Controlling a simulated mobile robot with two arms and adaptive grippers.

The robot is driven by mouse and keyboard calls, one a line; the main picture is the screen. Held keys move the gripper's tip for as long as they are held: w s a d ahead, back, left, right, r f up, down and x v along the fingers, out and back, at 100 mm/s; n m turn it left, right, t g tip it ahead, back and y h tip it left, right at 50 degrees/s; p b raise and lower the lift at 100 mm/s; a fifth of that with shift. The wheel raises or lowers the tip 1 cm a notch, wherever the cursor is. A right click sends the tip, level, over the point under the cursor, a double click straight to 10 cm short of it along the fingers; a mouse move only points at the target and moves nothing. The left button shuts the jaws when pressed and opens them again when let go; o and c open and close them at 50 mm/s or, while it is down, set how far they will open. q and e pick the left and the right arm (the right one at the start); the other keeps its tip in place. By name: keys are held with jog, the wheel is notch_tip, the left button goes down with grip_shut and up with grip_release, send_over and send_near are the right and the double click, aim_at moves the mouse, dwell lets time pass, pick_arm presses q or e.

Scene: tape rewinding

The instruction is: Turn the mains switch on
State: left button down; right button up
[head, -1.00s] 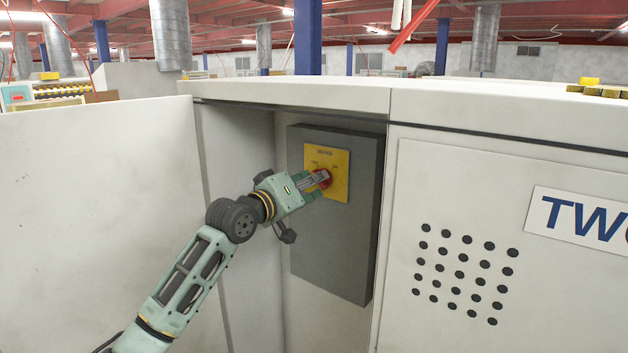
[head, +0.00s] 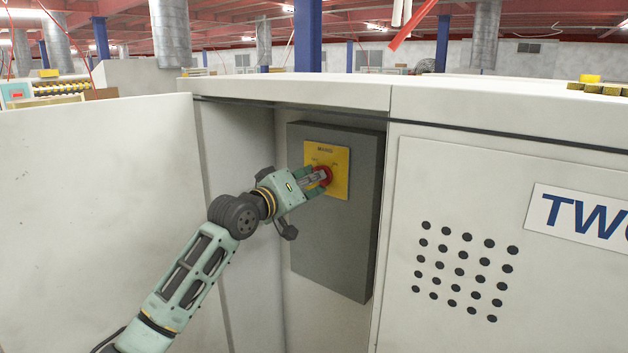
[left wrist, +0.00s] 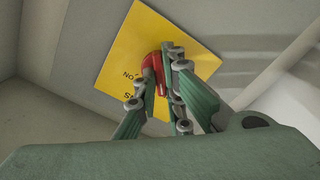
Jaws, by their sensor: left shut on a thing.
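The mains switch is a red rotary knob (head: 327,174) on a yellow plate (head: 341,186) marked "MAINS". The plate is on the front of a dark grey box (head: 331,250) inside the open recess. My left gripper (head: 318,177) is at the knob, with its fingers shut on it. In the left wrist view the red knob (left wrist: 154,72) shows between the fingers (left wrist: 165,80), in front of the yellow plate (left wrist: 128,50). The fingers hide part of the knob and of the plate's lettering, so I cannot read the knob's setting. My right gripper is not in view.
A white panel (head: 100,200) stands left of the recess. On the right is a white cabinet front with several round holes and a blue-lettered sign (head: 580,215). The cabinet's top edge (head: 290,90) runs above the box.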

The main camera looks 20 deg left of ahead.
pick_arm(q)
jog(key=shift+m+p, duration=3.8)
jog(key=shift+m, duration=4.1)
jog(key=shift+d, duration=0.1)
jog(key=c, duration=1.9)
grip_release()
jog(key=shift+o, duration=0.2)
